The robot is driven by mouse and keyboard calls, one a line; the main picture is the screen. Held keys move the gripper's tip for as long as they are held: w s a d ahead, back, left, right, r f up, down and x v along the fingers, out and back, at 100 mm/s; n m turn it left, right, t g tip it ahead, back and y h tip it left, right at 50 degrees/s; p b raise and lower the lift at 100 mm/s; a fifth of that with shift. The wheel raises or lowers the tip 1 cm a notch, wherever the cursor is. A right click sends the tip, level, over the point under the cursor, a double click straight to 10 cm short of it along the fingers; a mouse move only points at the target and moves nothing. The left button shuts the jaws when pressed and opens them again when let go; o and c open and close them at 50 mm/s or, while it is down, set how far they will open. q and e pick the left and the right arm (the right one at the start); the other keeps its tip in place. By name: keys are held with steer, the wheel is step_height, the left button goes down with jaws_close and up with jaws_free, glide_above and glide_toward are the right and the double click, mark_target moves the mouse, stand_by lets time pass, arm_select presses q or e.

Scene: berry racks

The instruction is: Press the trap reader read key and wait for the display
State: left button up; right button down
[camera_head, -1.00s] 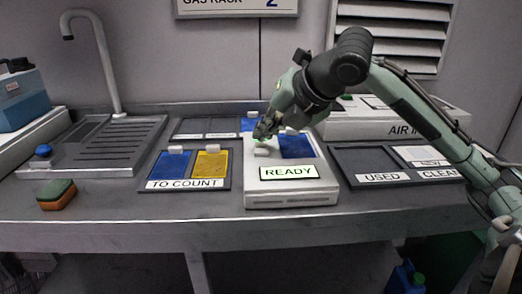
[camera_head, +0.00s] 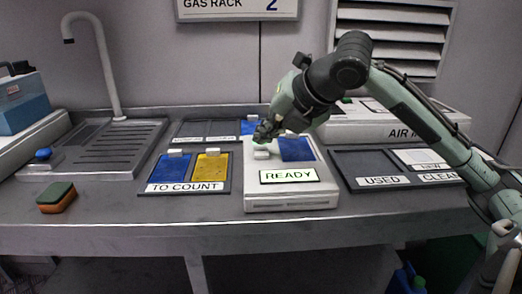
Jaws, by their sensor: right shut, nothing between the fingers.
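The trap reader (camera_head: 290,202) is a white box in the middle of the bench. Its display (camera_head: 289,176) reads READY. A blue card (camera_head: 296,149) lies on its top at the right. A small pale key (camera_head: 262,154) sits on its top at the left. My right gripper (camera_head: 264,136) is shut and empty, pointing down just above and behind this key. I cannot tell whether the fingertips touch the reader. My left gripper is not in view.
A TO COUNT tray (camera_head: 186,187) with a blue and a yellow card lies left of the reader. A USED/CLEAN tray (camera_head: 345,166) lies to the right. A sponge (camera_head: 57,197) and a sink with a tap (camera_head: 101,65) are at the left. The bench's front strip is clear.

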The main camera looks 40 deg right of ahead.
mark_target(264, 152)
steer(key=shift+f, duration=0.15)
steer(key=shift+f, duration=0.25)
stand_by(0.3)
steer(key=shift+f+b, duration=0.55)
steer(key=shift+b, duration=0.05)
stand_by(0.4)
stand_by(0.4)
steer(key=shift+r+p, duration=0.95)
steer(key=shift+p, duration=0.1)
step_height(264, 152, up, 5)
steer(key=p, duration=0.5)
steer(key=shift+r, duration=0.1)
